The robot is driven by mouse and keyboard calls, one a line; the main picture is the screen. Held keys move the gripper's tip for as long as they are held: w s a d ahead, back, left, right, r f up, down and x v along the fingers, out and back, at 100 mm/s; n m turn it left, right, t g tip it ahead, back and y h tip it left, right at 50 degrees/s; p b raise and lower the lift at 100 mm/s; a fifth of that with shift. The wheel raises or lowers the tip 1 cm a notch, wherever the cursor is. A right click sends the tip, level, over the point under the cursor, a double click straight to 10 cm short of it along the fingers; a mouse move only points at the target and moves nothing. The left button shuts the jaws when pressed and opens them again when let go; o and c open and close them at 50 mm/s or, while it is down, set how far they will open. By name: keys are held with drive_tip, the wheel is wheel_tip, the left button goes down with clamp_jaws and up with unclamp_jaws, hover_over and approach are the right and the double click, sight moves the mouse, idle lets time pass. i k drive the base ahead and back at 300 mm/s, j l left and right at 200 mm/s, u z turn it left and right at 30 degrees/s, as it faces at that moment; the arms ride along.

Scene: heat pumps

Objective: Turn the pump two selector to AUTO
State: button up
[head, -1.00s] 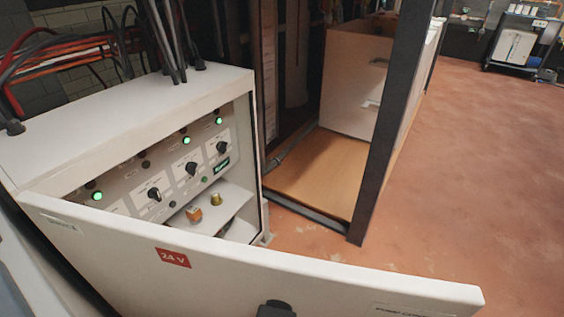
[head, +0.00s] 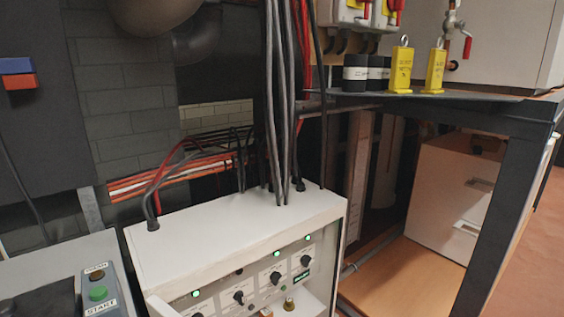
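The pump control cabinet (head: 230,232) is a white box at the bottom middle of the head view. Its front panel (head: 262,276) shows several black rotary selectors in a row, among them one at the left (head: 238,297), one in the middle (head: 275,278) and one at the right (head: 305,261). Green lamps are lit above some of them. The selector labels are too small to read, so I cannot tell which one is pump two. The panel's lower left is cut off by the frame edge. My gripper is not in view.
A grey box with a green START button (head: 98,293) stands at the left. Black cables (head: 283,110) rise from the cabinet top. At the right are a dark steel frame post (head: 500,210), a shelf with yellow tags (head: 402,68) and a wooden floor panel (head: 410,275).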

sight(239, 296)
drive_tip(key=k+l+u, duration=0.1)
drive_tip(key=u, duration=0.3)
drive_tip(key=k+l+u, duration=0.15)
drive_tip(key=u, duration=0.2)
drive_tip(key=l, duration=0.1)
